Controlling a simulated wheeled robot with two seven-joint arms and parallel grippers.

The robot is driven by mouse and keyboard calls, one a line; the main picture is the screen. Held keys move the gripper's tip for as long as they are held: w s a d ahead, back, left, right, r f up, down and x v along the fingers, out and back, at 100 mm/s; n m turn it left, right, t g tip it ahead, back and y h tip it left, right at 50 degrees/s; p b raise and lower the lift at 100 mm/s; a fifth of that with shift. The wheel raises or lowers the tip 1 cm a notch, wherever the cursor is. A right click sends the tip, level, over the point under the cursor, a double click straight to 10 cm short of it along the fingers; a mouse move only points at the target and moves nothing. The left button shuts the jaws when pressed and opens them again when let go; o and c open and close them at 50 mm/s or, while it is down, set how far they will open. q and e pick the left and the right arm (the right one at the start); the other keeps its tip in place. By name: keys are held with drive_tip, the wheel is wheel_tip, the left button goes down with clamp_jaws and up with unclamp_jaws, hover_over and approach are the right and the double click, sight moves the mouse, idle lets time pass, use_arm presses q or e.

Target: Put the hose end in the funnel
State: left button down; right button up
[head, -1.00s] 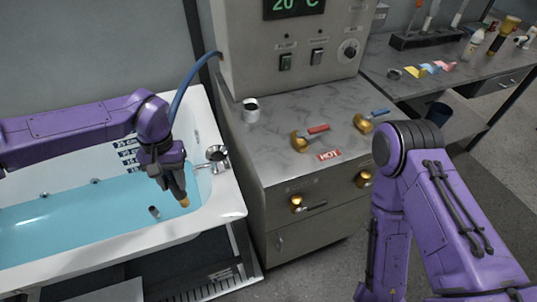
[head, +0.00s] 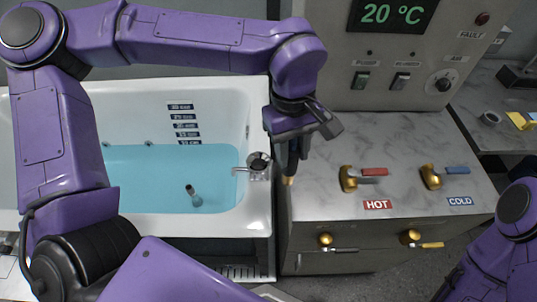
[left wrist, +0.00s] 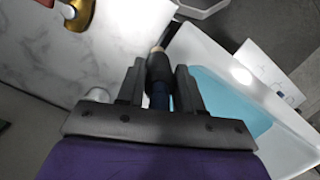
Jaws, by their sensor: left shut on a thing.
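My left gripper (head: 288,160) is shut on the hose end, a dark sleeve (left wrist: 158,70) with a pale brass tip. The tip (head: 289,181) points down at the counter's left edge, beside the bathtub. The blue hose itself is mostly hidden behind my arm and gripper. No funnel shows clearly in the head view. My right gripper is out of view; only my right arm shows at the lower right.
The bathtub (head: 236,222) with blue water stands left, its tap (head: 258,162) near the rim. A small cylinder (head: 193,194) is in the water. The marble counter (head: 400,150) carries hot (head: 349,178) and cold (head: 431,176) taps. A control cabinet (head: 330,60) stands behind.

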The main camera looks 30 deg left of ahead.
use_arm(q)
drive_tip(key=w+a+f+p, duration=0.4)
drive_tip(key=w+a+f, duration=0.3)
drive_tip(key=a+f, duration=0.4)
drive_tip(key=shift+a+f+p, duration=0.35)
drive_tip(key=shift+f+p, duration=0.05)
drive_tip(key=shift+f, duration=0.5)
drive_tip(key=c, duration=0.7)
unclamp_jaws()
drive_tip(key=shift+f, duration=0.15)
drive_tip(key=shift+c, duration=0.2)
wheel_tip(320, 180, up, 12)
drive_tip(key=w+a+b, duration=0.1)
drive_tip(key=shift+a, duration=0.2)
drive_tip(key=shift+w+r, duration=0.1)
drive_tip(key=shift+r, duration=0.1)
